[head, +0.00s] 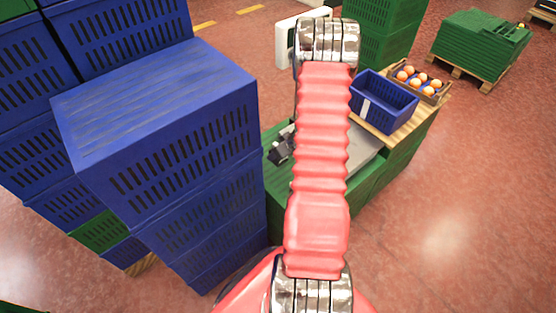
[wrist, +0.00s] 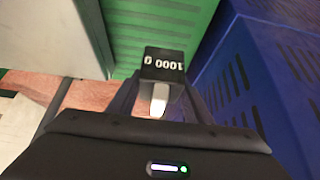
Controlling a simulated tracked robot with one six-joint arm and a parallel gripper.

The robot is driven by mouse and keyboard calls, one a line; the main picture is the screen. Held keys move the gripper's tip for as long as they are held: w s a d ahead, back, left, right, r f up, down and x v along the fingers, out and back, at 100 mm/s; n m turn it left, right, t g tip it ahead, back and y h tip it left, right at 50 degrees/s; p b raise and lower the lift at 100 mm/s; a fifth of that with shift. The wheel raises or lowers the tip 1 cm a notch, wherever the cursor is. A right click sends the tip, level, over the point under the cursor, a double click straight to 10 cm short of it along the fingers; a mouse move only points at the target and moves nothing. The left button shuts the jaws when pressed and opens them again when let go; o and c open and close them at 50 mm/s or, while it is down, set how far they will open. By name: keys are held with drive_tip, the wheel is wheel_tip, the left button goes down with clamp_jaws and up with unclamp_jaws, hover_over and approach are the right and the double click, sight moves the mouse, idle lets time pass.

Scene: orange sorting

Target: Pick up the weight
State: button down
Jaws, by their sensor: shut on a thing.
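In the wrist view, the weight (wrist: 164,64) is a dark block with white markings that look like "1000" upside down. A pale shiny metal part shows just below its dark face. My gripper (wrist: 160,92) is shut on it, with a dark finger on either side. In the head view, my red arm covers the middle of the picture. A dark shape, likely my gripper (head: 281,148), shows left of the arm beside a grey surface. The weight cannot be made out there.
Tall stacks of blue crates (head: 165,125) stand close on the left. Right of my arm, a blue crate (head: 384,103) and a wooden box of oranges (head: 420,80) sit on a wooden board. Green crates (head: 480,45) lie on a pallet farther back. Open red floor lies at right.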

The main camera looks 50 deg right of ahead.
wheel_tip(320, 180, up, 18)
drive_tip(key=shift+f, duration=0.2)
idle(0.4)
drive_tip(key=shift+s, duration=0.1)
idle(0.7)
